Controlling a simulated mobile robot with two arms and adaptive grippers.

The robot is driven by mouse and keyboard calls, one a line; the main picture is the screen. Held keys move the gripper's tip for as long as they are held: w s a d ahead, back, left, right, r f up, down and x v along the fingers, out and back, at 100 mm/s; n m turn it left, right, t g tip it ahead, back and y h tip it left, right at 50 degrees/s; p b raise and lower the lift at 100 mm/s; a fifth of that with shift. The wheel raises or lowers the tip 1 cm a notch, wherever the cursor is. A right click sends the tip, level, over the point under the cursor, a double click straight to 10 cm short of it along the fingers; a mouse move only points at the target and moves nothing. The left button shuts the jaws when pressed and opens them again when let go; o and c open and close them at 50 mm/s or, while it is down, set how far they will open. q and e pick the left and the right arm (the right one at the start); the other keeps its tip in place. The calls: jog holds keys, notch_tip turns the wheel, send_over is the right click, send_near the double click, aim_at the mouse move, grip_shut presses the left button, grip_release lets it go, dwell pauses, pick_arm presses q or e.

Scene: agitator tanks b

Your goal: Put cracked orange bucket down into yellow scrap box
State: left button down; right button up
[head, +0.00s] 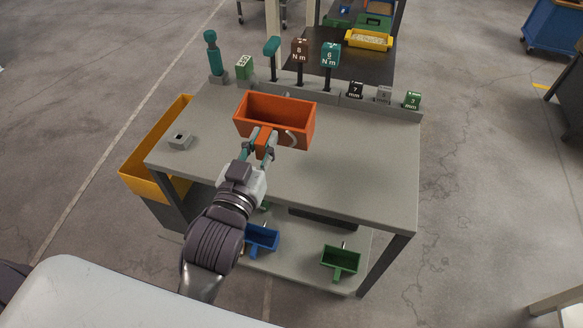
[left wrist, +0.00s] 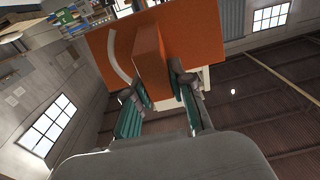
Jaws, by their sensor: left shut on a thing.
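The orange bucket (head: 273,112) is an open rectangular bin with a pale curved mark on its near face. My left gripper (head: 262,144) is shut on the grip at its near side and holds it upright over the grey workbench. The left wrist view shows the bucket (left wrist: 190,50) close up, with the fingers (left wrist: 158,98) on either side of its grip. I cannot tell for certain whether its base touches the bench. The yellow scrap box (head: 140,182) stands at the left end of the bench, lower than the top, partly hidden behind it. My right gripper is not in view.
A small grey block (head: 181,141) sits on the bench's left part, near the yellow box. Tools and labelled blocks line the back edge. The bench top's right front (head: 370,180) is clear. A blue bin (head: 262,238) and a green bin (head: 341,262) are on the lower shelf.

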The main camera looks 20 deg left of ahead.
pick_arm(q)
jog(key=shift+w+d+f+b, duration=0.15)
jog(key=shift+w+f+b, duration=0.4)
jog(key=shift+b, duration=0.05)
send_over(239, 148)
jog(key=s+d, duration=0.3)
jog(key=s, duration=0.2)
notch_tip(239, 148, down, 6)
jog(key=f, duration=0.1)
jog(key=shift+w+a, duration=0.2)
jog(key=shift+f+b, duration=0.35)
jog(key=shift+f, duration=1.45)
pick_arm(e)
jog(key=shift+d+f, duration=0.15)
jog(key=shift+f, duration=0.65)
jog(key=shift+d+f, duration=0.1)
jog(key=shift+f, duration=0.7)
pick_arm(q)
jog(key=shift+f, duration=0.2)
jog(key=c, duration=1)
grip_release()
